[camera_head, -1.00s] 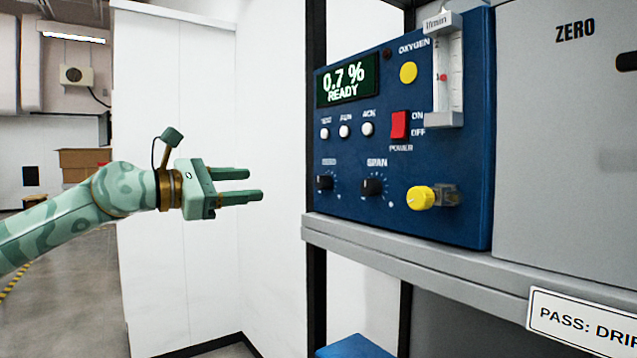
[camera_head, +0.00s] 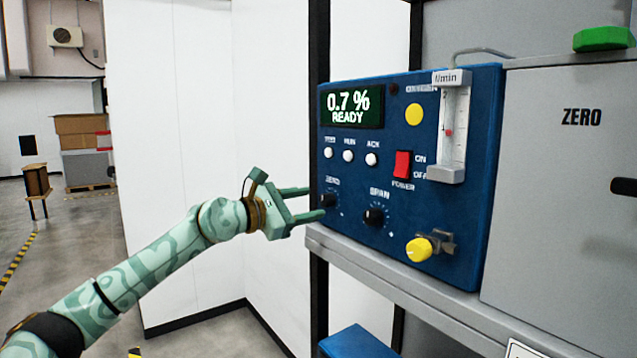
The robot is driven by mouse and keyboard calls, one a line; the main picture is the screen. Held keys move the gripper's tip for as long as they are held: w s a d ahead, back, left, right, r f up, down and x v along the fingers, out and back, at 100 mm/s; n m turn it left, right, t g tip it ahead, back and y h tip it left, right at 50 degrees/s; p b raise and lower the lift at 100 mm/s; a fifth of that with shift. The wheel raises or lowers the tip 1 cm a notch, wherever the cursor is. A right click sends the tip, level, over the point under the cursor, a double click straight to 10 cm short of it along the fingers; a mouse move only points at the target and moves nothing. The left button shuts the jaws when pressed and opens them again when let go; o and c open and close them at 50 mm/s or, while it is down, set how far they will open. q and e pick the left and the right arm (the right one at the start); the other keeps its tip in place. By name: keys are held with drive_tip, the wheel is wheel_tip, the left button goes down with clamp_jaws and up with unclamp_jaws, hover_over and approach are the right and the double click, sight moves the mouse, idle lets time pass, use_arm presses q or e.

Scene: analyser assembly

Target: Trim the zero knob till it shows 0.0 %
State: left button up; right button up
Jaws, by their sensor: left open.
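The blue analyser (camera_head: 462,225) stands on a grey shelf. Its display (camera_head: 350,105) reads 0.7 % READY. The black zero knob (camera_head: 328,201) is at the panel's lower left, under the ZERO label. The black span knob (camera_head: 374,217) is to its right. My left gripper (camera_head: 317,203) is open, its two fingers pointing right at the zero knob, with one fingertip above and one below it in the picture. I cannot tell whether the fingers touch the knob. My right gripper is not in view.
The panel also carries a red power switch (camera_head: 403,164), several white buttons, a yellow valve knob (camera_head: 419,249) and a flow meter (camera_head: 450,130). The shelf edge (camera_head: 380,265) runs below the gripper. A grey ZERO cabinet (camera_head: 560,220) stands right.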

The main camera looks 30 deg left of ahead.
sight(322, 201)
use_arm(q)
drive_tip(key=shift+p+x, duration=0.45)
drive_tip(key=shift+x, duration=1.5)
drive_tip(key=shift+f, duration=0.1)
drive_tip(key=c, duration=1)
drive_tip(key=shift+o, duration=0.2)
